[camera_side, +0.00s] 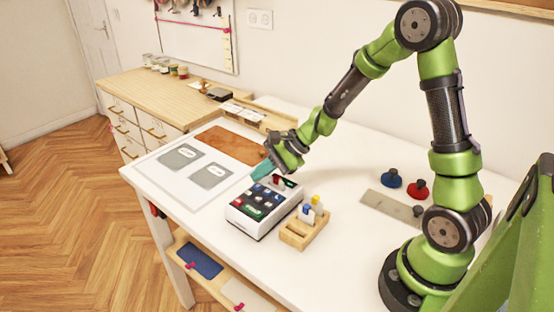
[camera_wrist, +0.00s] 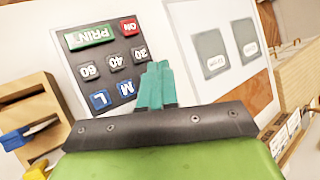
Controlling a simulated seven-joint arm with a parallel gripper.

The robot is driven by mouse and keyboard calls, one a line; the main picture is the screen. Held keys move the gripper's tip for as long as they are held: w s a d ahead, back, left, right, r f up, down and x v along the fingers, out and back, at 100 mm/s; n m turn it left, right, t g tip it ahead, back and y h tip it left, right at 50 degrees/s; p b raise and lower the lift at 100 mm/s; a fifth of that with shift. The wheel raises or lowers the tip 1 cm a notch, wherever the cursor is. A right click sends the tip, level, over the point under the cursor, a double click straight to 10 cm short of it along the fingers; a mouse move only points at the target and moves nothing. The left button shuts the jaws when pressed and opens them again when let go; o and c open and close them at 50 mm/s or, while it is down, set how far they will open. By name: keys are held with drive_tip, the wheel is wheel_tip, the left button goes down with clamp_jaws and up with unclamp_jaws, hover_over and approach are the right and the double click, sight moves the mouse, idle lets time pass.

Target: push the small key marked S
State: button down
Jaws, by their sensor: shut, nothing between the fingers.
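The white keypad device (camera_side: 252,220) stands on the white table with a dark key panel. In the wrist view the panel appears upside down: a green PRINT key (camera_wrist: 90,37), a red ON key (camera_wrist: 129,27), grey keys marked 60 (camera_wrist: 88,71), 40 (camera_wrist: 114,62) and 30 (camera_wrist: 139,54), and blue keys L (camera_wrist: 100,99) and M (camera_wrist: 125,88). No key marked S can be made out; my fingers cover the spot beside M. My gripper (camera_side: 262,170) with teal fingers is shut and empty, at the device's far left side. In the wrist view its fingertips (camera_wrist: 158,66) overlap the panel's right edge; contact cannot be told.
A wooden holder (camera_side: 304,232) with small coloured blocks stands close to the device's right. A sheet with two grey patches (camera_side: 186,177) lies to the left. A brown mat (camera_side: 222,146) lies behind. Blue (camera_side: 391,179) and red (camera_side: 417,188) knobbed pieces stand right.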

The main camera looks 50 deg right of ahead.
sight(262, 186)
drive_tip(key=shift+f, duration=0.15)
drive_tip(key=shift+f, duration=0.3)
drive_tip(key=shift+f, duration=0.45)
idle(0.9)
drive_tip(key=shift+r, duration=0.9)
drive_tip(key=shift+r, duration=0.1)
drive_tip(key=shift+r, duration=2.4)
